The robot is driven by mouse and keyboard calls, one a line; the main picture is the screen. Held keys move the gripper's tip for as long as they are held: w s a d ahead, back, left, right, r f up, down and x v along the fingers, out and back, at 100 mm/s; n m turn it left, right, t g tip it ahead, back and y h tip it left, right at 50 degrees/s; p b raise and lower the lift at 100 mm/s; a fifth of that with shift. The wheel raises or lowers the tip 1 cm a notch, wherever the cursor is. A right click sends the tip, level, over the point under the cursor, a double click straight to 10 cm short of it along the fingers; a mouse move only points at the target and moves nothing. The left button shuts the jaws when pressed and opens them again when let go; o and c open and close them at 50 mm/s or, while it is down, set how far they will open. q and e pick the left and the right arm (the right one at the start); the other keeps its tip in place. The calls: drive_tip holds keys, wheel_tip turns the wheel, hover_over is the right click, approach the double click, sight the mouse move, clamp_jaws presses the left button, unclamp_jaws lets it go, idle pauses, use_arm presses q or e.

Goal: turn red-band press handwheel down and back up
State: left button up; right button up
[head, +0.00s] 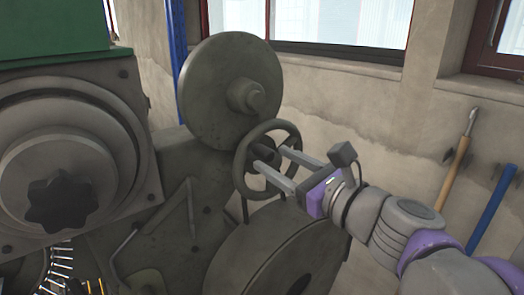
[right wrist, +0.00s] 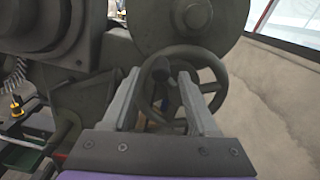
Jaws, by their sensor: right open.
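The handwheel (head: 240,160) is a dark grey spoked ring on the side of the press (head: 175,215), below a large round disc (head: 225,95). It also shows in the right wrist view (right wrist: 218,72), straight ahead of the fingers. My right gripper (head: 268,168) comes in from the right, open, with its two long fingers reaching to the wheel's face, one on each side of the hub region. In the right wrist view the gripper (right wrist: 165,85) spans the middle of the wheel. I cannot tell whether the fingers touch it. No red band shows. My left gripper is not in view.
A large round drum (head: 285,255) sits just below the handwheel and my right gripper. A black star knob (head: 62,203) is on the press at left. Tools with a wooden handle (head: 450,170) and a blue handle (head: 490,205) lean on the wall at right.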

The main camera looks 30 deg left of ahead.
drive_tip(key=shift+x, duration=2.4)
clamp_jaws()
